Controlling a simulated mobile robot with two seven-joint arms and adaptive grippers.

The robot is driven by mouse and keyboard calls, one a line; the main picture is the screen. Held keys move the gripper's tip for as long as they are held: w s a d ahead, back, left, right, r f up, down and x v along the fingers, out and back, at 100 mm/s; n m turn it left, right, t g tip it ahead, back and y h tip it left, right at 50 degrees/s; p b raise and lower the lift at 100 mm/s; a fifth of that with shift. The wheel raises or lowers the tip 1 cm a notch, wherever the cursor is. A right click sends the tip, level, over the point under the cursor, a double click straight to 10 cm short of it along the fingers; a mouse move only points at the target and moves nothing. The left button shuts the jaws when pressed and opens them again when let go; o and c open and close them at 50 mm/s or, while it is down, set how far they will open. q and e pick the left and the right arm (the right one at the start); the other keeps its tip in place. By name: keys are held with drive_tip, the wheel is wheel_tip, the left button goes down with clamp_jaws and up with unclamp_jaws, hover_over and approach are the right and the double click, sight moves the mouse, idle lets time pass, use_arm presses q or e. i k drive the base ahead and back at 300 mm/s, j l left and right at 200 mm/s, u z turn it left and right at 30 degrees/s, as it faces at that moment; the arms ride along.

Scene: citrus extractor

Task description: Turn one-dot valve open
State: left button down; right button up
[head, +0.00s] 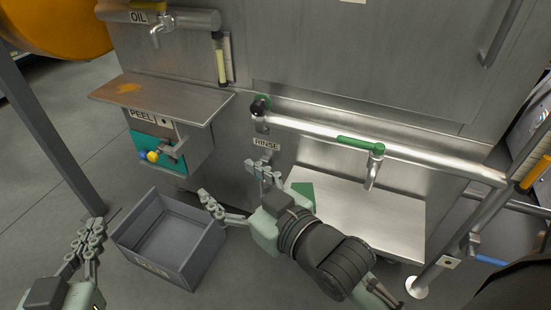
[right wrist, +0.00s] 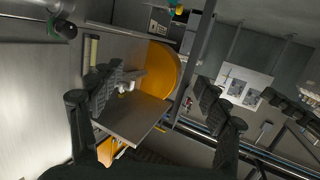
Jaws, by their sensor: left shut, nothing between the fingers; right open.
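In the head view, a small white plate with a dark dot (head: 165,122) sits beside the PEEL label, above a grey lever valve (head: 170,151) on the teal-fronted box. Another small pale plate with a dark mark (head: 449,262) is at the lower right, near a pipe fitting with a blue handle (head: 490,260); its dots are too small to count surely. My right gripper (head: 236,190) is open and empty, right of and below the PEEL box, before the RINSE label. It also shows open in the right wrist view (right wrist: 160,92). My left gripper (head: 88,238) is shut and empty, at the lower left.
A grey open bin (head: 125,246) stands on the floor between my grippers. A metal shelf (head: 160,100) juts out above the PEEL box. A rinse pipe with a green handle (head: 358,143) runs over a steel basin (head: 400,215) at right. The OIL tap (head: 163,33) is upper left.

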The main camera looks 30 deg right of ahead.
sight(470, 254)
drive_tip(key=z, duration=2.45)
